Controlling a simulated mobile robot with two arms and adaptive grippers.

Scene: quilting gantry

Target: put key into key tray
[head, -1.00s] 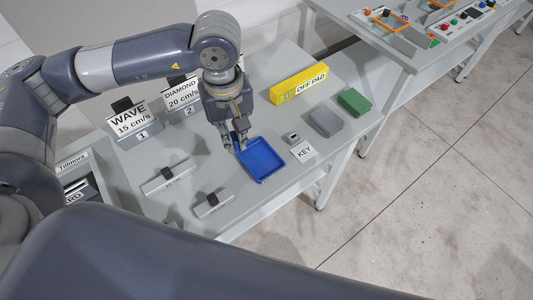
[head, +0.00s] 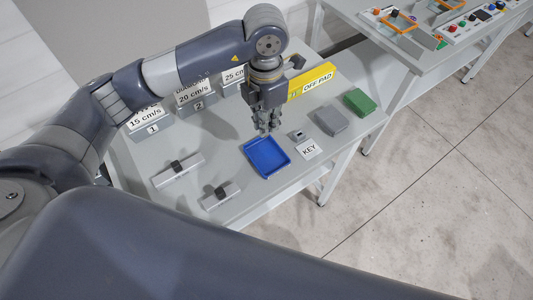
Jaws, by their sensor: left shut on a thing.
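My left gripper (head: 265,130) points down at the far edge of the blue tray (head: 268,158), its fingertips just above or behind that rim. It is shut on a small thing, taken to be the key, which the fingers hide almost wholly. The blue tray is shallow and its visible floor looks empty. My right gripper is not in view.
A KEY label (head: 310,149) and a small grey block (head: 297,135) are right of the tray. A grey block (head: 331,121), a green block (head: 360,102) and a yellow OFF PAD box (head: 311,82) stand beyond. Two grey bars with black knobs (head: 178,170) lie left.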

